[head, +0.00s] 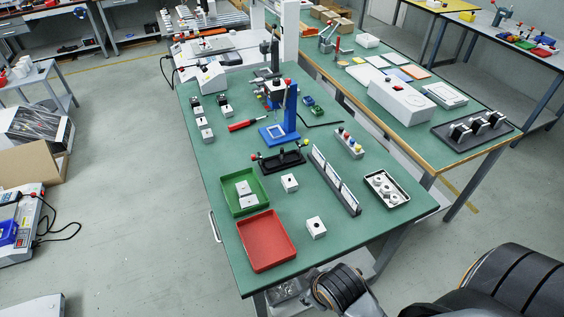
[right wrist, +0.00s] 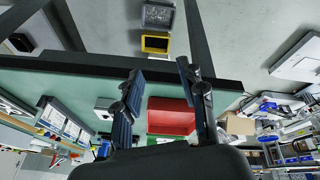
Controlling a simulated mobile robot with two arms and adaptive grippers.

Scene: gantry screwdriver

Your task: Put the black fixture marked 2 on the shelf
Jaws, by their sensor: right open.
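A black fixture (head: 281,161) with a red knob at its left end stands mid-table on the green bench, in front of the blue stand. Several black clamp-like pieces sit on a dark tray (head: 462,142) on the bench to the right. No mark 2 is legible on any of them, and I cannot tell which is the marked one. I cannot identify the shelf for certain; a low level (head: 289,290) shows partly under the bench's near edge. My right gripper (right wrist: 160,70) is open and empty near the bench edge, with the red tray behind its fingers. My left gripper is out of view.
A red tray (head: 266,259) and a green tray (head: 229,203) lie at the bench's near left. White blocks (head: 316,227), a slotted rack (head: 337,187) and a blue stand (head: 290,118) are nearby. Grey (right wrist: 157,15) and yellow (right wrist: 155,44) bins show beyond the edge.

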